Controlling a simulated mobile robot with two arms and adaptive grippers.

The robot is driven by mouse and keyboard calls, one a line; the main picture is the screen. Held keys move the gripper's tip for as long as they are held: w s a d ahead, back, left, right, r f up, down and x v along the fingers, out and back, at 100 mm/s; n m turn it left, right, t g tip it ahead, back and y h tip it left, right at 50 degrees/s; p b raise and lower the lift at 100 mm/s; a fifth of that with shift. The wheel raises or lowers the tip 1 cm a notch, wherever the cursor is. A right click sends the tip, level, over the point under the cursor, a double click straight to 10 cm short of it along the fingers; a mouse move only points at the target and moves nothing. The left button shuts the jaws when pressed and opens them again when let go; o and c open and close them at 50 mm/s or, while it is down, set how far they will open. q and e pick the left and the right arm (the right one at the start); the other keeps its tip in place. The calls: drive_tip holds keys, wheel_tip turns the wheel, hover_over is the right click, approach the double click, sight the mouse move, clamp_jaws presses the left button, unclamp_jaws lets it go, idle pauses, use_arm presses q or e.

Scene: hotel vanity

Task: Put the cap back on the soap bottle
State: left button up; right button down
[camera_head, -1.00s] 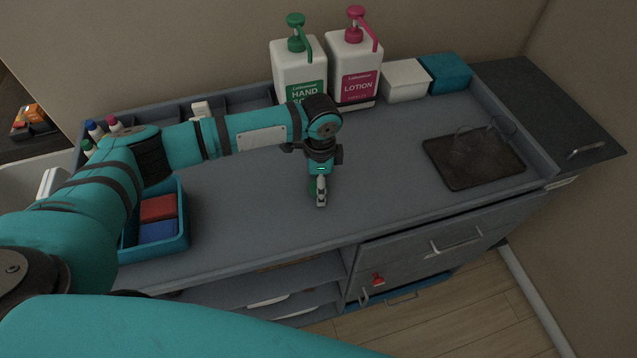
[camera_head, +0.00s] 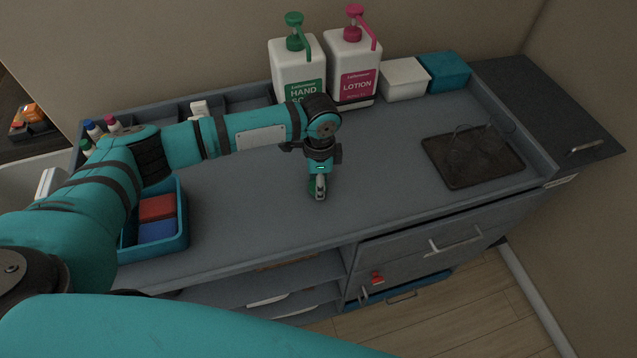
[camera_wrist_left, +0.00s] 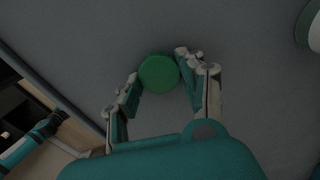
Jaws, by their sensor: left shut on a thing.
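A round green cap (camera_wrist_left: 159,73) shows from above in the left wrist view, between the fingertips of my left gripper (camera_wrist_left: 160,72). The gripper is shut on it, low at the counter's middle; a little green shows beside the fingers in the head view (camera_head: 318,188). Whether the cap touches the counter is hard to tell. The hand soap bottle (camera_head: 299,68), white with a green label and green pump, stands upright at the back, its lower part partly hidden by my left wrist. Several small bottles (camera_head: 97,130) with coloured caps stand at the left. My right gripper is out of view.
A lotion bottle (camera_head: 352,65) with a pink pump, a white box (camera_head: 404,80) and a teal box (camera_head: 445,72) line the back. A dark tray (camera_head: 474,165) holds a thin wire-like item. A teal bin (camera_head: 183,230) stands at the left. The counter (camera_head: 260,210) around the gripper is clear.

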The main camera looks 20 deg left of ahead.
use_arm(q)
drive_tip(key=shift+r, duration=0.15)
drive_tip(key=shift+r, duration=0.25)
drive_tip(key=shift+s+d+r+b, duration=0.15)
drive_tip(key=shift+r+b, duration=0.35)
drive_tip(key=shift+r, duration=0.15)
drive_tip(key=shift+s+d+r+b, duration=0.1)
drive_tip(key=shift+s+r+b, duration=0.05)
drive_tip(key=shift+r+b, duration=0.4)
drive_tip(key=s+d+r+b, duration=0.1)
drive_tip(key=s+d+b, duration=0.2)
drive_tip(key=s+d, duration=0.6)
drive_tip(key=s, duration=0.3)
drive_tip(key=shift+s+r, duration=0.15)
drive_tip(key=shift+r, duration=0.25)
drive_tip(key=a+n, duration=0.1)
drive_tip(key=a+n+b, duration=0.1)
drive_tip(key=a+n, duration=0.2)
drive_tip(key=a, duration=0.1)
drive_tip(key=shift+w+a+r+n, duration=0.15)
drive_tip(key=shift+w+r+n, duration=0.1)
drive_tip(key=shift+n, duration=0.15)
drive_tip(key=s+a+r+n+b, duration=0.1)
drive_tip(key=a+r+n, duration=0.1)
drive_tip(key=a+n, duration=0.6)
drive_tip(key=shift+s+a+n+b, duration=0.3)
drive_tip(key=shift+n+b, duration=0.1)
drive_tip(key=shift+n, duration=0.1)
